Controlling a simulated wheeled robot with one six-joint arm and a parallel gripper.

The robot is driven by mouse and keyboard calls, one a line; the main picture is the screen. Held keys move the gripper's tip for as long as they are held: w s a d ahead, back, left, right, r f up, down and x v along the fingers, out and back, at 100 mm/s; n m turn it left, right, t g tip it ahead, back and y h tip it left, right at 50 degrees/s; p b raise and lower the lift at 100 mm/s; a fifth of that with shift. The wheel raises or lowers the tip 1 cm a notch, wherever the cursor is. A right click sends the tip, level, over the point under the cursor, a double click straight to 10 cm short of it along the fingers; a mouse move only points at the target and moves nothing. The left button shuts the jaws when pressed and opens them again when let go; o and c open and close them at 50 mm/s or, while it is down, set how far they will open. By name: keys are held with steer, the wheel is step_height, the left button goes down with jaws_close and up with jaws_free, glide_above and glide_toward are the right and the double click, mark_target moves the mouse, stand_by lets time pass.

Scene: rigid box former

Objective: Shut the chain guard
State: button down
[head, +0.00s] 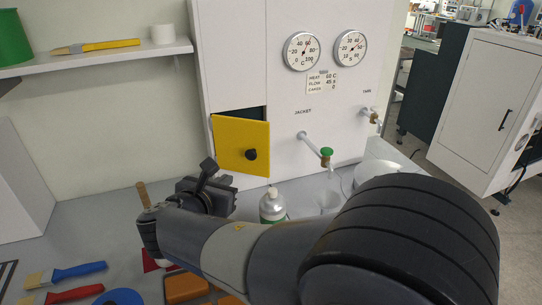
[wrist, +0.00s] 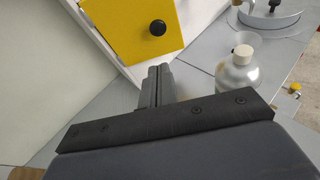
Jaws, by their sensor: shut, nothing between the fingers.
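The chain guard appears to be the yellow door (head: 235,135) on the front of the white cabinet. It stands ajar, with a dark gap showing above it, and has a round black knob (head: 251,154) at its lower right. The yellow door also shows at the top of the wrist view (wrist: 135,25), with its knob (wrist: 158,27). My gripper (head: 208,167) is at the lower left of the door in the head view. In the wrist view my gripper (wrist: 158,70) is shut and empty, its tips below the knob and apart from it.
A capped bottle (head: 272,206) stands on the bench right of my gripper; it also shows in the wrist view (wrist: 238,72). A pipe with a green valve (head: 326,152) juts from the cabinet. A shelf (head: 100,57) is at upper left. Brushes (head: 65,274) lie at lower left.

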steer(key=s, duration=0.1)
steer(key=p, duration=0.2)
glide_toward(260, 150)
steer(key=w+f, duration=0.1)
steer(key=w+a+f, duration=0.1)
steer(key=w+f, duration=0.1)
steer(key=shift+w+a, duration=0.1)
steer(key=shift+w, duration=0.1)
steer(key=shift+n, duration=0.3)
steer(key=shift+w+d+f+n+y+b, duration=0.15)
steer(key=shift+w+d+n+y+b, duration=0.45)
steer(key=shift+b, duration=0.3)
steer(key=w, duration=0.1)
steer(key=w+d+n+y+b, duration=0.1)
steer(key=w+y+b, duration=0.1)
steer(key=w, duration=0.1)
steer(key=shift+w+d+n, duration=0.15)
steer(key=shift+d+n, duration=0.15)
steer(key=shift+d, duration=0.05)
steer(key=shift+w+d, duration=0.2)
steer(key=shift+w, duration=1.35)
steer(key=shift+r, duration=0.25)
